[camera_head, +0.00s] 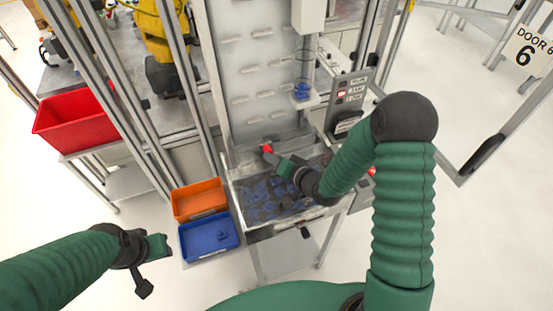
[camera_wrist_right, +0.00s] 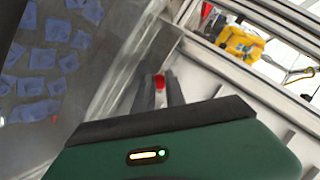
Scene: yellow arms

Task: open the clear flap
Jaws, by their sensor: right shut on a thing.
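The clear flap (camera_wrist_right: 112,72) shows in the right wrist view as a see-through panel along the edge of the bin. Its exact outline and angle are hard to make out. A small red handle (camera_head: 267,149) sits at the back of the bin and also shows in the right wrist view (camera_wrist_right: 159,82). My right gripper (camera_head: 272,156) is shut on the red handle, with its fingers on either side of it. My left gripper (camera_head: 153,262) hangs at lower left, away from the bin, and its jaw opening is unclear.
The metal bin (camera_head: 236,199) holds many blue parts. An orange tray (camera_head: 199,199) and a blue tray (camera_head: 208,240) stand left of it. A red bin (camera_head: 75,122) is farther left. A control panel (camera_head: 345,96) and metal posts stand near my right arm.

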